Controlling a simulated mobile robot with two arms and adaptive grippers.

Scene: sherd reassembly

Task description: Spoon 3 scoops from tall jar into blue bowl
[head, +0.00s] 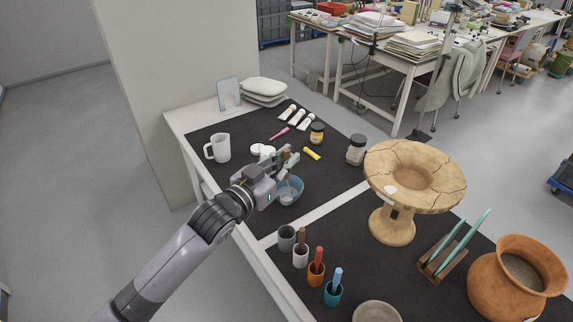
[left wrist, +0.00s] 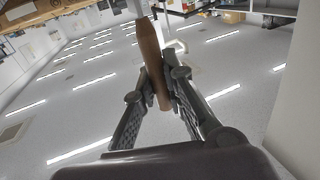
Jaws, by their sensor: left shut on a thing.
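Something pale shows in the bowl. The tall jar (head: 357,150) stands to the right with a dark top; I cannot tell if it is open. My left gripper (head: 289,158) is shut on a brown handle, which also shows between the fingers in the left wrist view (left wrist: 150,62). The handle looks like that of a spoon; its working end is not clear. My right gripper is not in view.
Coloured cups with handled tools, including an orange one (head: 316,275), stand in front.

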